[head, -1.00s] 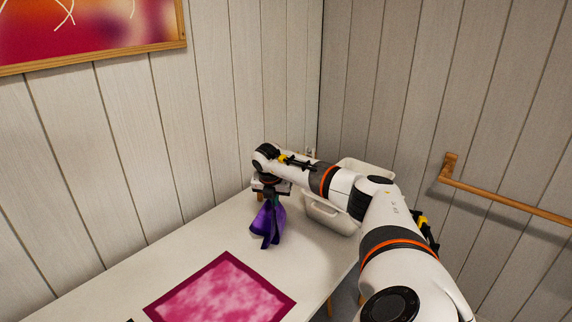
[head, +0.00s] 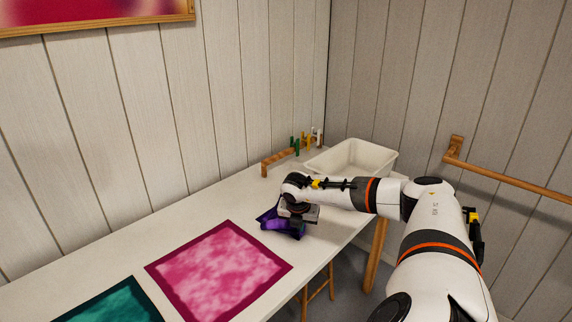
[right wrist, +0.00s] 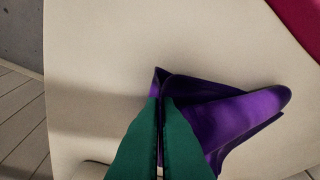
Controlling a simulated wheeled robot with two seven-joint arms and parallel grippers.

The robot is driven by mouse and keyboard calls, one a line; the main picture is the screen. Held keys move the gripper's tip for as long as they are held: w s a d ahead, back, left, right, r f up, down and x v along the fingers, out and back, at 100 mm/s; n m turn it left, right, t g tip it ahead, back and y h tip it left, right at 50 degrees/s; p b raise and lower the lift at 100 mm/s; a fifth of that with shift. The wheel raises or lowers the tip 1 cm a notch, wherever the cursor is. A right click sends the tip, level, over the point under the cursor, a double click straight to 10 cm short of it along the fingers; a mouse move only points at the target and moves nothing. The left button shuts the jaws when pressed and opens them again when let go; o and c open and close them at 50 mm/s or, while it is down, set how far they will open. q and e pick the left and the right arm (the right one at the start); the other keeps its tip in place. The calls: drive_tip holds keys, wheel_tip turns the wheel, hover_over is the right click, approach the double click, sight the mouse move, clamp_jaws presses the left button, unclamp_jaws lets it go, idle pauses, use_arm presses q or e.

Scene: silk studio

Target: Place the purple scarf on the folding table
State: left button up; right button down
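The purple scarf (head: 270,223) is bunched low against the top of the white table (head: 205,207), right of the pink square. My right gripper (head: 296,229) is right above it with its fingers pointing down. In the right wrist view, its two green fingers (right wrist: 162,103) are close together with purple cloth (right wrist: 232,113) at their tips. The scarf spreads from them to the right over the pale tabletop. The exact contact between the fingertips and cloth is partly hidden. My left gripper is out of view.
A pink bordered cloth square (head: 218,268) lies flat left of the scarf, with a teal one (head: 115,305) nearer me. A white bin (head: 350,157) and a wooden rack (head: 281,160) with coloured pieces stand at the far end. A wooden rail (head: 510,183) runs along the right wall.

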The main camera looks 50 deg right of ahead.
drive_tip(key=shift+s+a+f, duration=0.3)
drive_tip(key=shift+s+f, duration=0.45)
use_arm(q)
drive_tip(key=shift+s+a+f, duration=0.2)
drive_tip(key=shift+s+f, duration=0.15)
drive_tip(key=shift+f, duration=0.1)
use_arm(e)
drive_tip(key=c, duration=1.2)
unclamp_jaws()
